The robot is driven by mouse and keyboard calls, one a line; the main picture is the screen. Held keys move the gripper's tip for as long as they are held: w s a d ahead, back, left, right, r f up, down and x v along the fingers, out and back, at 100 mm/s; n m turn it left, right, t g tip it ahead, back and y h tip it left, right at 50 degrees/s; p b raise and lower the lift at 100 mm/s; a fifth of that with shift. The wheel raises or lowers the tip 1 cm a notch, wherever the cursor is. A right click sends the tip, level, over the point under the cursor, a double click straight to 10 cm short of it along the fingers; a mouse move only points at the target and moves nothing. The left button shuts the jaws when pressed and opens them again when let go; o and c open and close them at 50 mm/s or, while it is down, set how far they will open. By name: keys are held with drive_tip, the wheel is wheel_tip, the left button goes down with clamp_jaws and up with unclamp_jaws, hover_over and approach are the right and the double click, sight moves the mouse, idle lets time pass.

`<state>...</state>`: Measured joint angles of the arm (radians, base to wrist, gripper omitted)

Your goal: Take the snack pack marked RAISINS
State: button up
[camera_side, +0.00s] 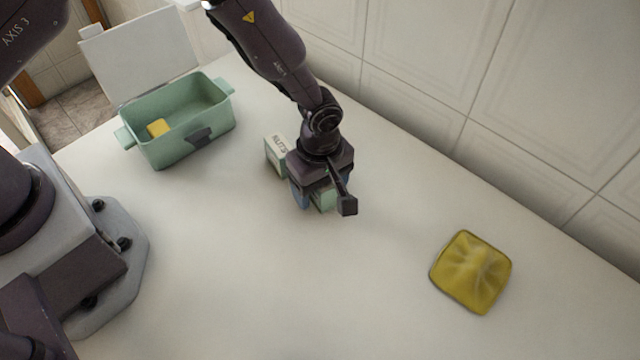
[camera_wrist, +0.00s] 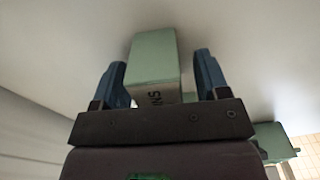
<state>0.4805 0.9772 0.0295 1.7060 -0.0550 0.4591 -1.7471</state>
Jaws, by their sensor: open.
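A pale green snack pack (camera_wrist: 153,62) stands between the two blue fingers of my gripper (camera_wrist: 162,80) in the wrist view. Dark letters ending in "NS" show on its pale face; the rest of the word is hidden by my gripper. The fingers are open, one on each side, with a visible gap at least on the right. In the side view my gripper (camera_side: 314,200) is low over the counter, and only a small green part of this pack (camera_side: 324,199) shows beneath it. A second pack, marked NUTS (camera_side: 276,156), stands just behind and left of my gripper.
A green box (camera_side: 182,150) with its white lid (camera_side: 140,50) open stands at the back left, with a small yellow item (camera_side: 158,128) inside. A tiled wall (camera_side: 430,70) runs behind; the counter's front middle is clear.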

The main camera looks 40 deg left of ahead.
drive_tip(key=c, duration=1)
drive_tip(key=shift+r, duration=0.15)
